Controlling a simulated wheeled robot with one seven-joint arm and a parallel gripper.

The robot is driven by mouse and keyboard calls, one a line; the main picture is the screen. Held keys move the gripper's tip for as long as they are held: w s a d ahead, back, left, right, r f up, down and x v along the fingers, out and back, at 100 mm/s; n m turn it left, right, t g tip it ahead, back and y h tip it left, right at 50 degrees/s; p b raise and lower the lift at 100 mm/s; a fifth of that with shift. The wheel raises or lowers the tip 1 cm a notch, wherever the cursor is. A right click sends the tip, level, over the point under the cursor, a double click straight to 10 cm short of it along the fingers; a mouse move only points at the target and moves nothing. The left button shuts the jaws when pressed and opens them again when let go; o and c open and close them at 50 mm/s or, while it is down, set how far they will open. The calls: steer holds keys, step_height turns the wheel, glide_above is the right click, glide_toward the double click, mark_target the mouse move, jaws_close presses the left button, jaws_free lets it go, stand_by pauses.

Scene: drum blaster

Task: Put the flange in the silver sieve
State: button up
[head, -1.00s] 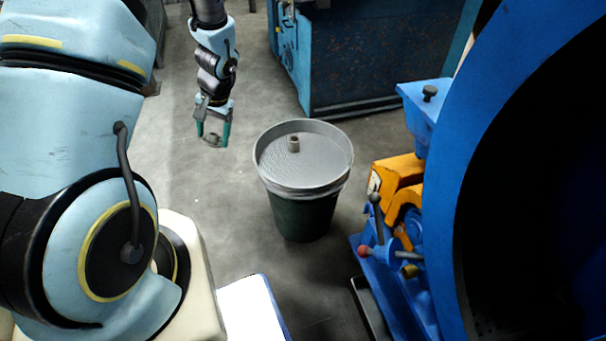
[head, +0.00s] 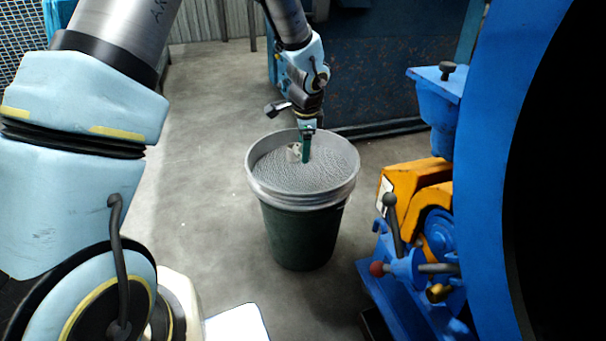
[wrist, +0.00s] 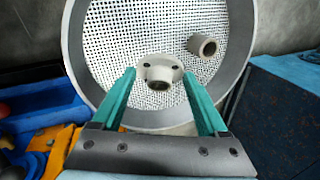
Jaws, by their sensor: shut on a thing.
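The silver sieve (head: 300,198), a round pan with a mesh bottom, sits on top of a dark green bucket (head: 300,240) in the head view. It fills the upper middle of the wrist view (wrist: 240,48). My gripper (head: 306,160) points down inside the sieve's rim. In the wrist view its green fingers (wrist: 159,76) are shut on the flange (wrist: 158,74), a pale collar with a short tube and small dark holes. The flange is over the mesh; I cannot tell whether it touches it.
A blue and orange machine (head: 425,215) is close to the right of the bucket. The floor left of the bucket is clear.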

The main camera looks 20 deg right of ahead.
step_height(320, 180, down, 8)
steer(key=shift+r+b, duration=0.1)
steer(key=shift+b, duration=1.15)
steer(key=shift+r, duration=0.1)
steer(key=o, duration=1.5)
